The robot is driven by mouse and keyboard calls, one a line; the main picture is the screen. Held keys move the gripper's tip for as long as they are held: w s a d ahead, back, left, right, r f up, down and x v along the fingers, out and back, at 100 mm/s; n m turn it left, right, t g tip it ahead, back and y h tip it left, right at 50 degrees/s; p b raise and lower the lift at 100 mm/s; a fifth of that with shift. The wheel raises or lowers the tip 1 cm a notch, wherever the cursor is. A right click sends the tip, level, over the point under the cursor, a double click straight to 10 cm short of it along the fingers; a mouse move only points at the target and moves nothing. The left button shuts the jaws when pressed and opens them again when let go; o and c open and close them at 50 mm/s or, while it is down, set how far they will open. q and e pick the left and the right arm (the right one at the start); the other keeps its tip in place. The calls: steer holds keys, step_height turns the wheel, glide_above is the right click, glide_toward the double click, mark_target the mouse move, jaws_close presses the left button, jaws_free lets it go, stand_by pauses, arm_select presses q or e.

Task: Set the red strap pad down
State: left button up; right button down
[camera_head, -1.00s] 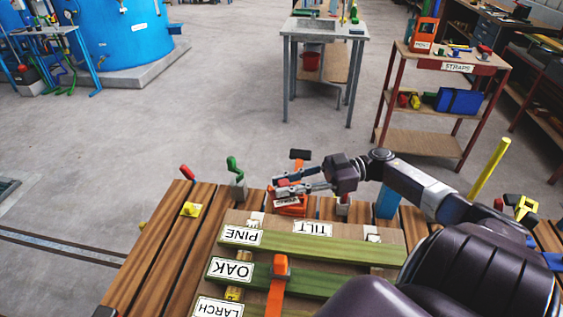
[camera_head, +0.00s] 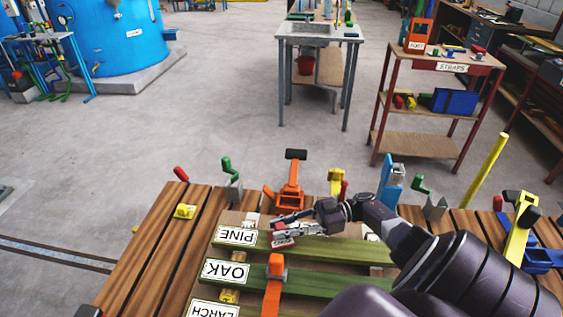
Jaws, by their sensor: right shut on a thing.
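My right gripper (camera_head: 287,226) is shut on the red strap pad (camera_head: 282,241), a small red piece with a pale face. The pad is at the green board labelled PINE (camera_head: 330,248), just right of its label. I cannot tell whether the pad touches the board or hangs just above it. The fingers hide part of the pad. My left gripper is not in view.
A red shelf labelled STRAPS (camera_head: 452,67) stands beyond.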

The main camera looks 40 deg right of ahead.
steer(key=shift+f, duration=0.55)
steer(key=c, duration=2.2)
jaws_free()
steer(key=shift+f, duration=0.15)
steer(key=o, duration=0.5)
